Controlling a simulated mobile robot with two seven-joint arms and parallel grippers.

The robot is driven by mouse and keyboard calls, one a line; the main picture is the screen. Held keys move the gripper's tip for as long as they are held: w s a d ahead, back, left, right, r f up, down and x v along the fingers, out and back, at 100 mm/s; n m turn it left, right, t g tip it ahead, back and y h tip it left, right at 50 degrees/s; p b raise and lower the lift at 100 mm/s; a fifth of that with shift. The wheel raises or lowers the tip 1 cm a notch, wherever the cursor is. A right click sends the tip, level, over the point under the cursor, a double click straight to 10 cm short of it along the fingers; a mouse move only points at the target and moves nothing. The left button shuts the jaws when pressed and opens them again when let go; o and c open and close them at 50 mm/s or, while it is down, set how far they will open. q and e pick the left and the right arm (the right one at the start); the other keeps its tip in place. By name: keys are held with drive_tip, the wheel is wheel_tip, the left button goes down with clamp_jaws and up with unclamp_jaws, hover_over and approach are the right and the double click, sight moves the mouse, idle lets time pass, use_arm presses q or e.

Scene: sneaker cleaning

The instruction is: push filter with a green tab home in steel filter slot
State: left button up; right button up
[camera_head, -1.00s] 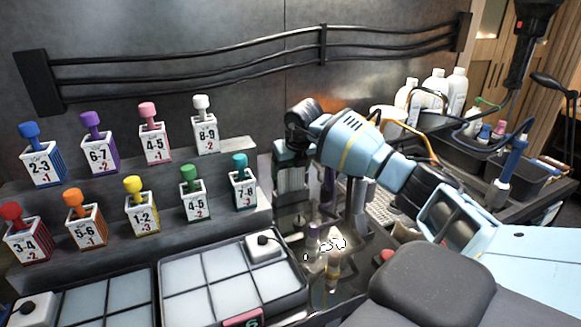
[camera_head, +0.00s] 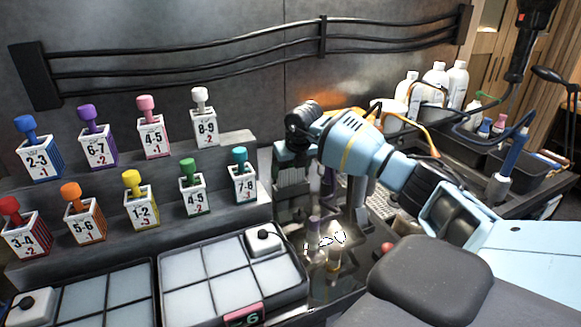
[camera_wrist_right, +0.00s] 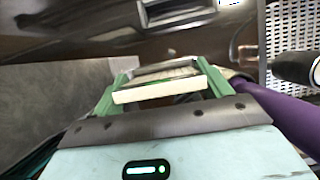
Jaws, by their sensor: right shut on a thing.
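My right gripper (camera_head: 291,190) points down over the dark bench, right of the stepped rack. In the right wrist view its green fingers (camera_wrist_right: 163,88) are shut on a cream-edged frame, which looks like the filter (camera_wrist_right: 160,91). In the head view the slot cannot be told from the dark, cluttered bench. My left gripper is out of view.
Numbered blocks with coloured knobs stand on the stepped rack (camera_head: 110,228) at left. A pale tiled tray (camera_head: 205,292) lies in front. Small bottles (camera_head: 316,222) stand close by the gripper. White bottles (camera_head: 457,82) and black bins (camera_head: 530,170) are at the right.

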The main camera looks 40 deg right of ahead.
drive_tip(key=shift+f, duration=0.5)
drive_tip(key=o, duration=0.9)
drive_tip(key=shift+o, duration=0.2)
drive_tip(key=shift+r, duration=0.1)
drive_tip(key=d+v, duration=0.1)
drive_tip(key=v, duration=0.6)
drive_tip(key=shift+a+r, duration=0.4)
drive_tip(key=shift+a, duration=0.15)
drive_tip(key=shift+s, duration=0.15)
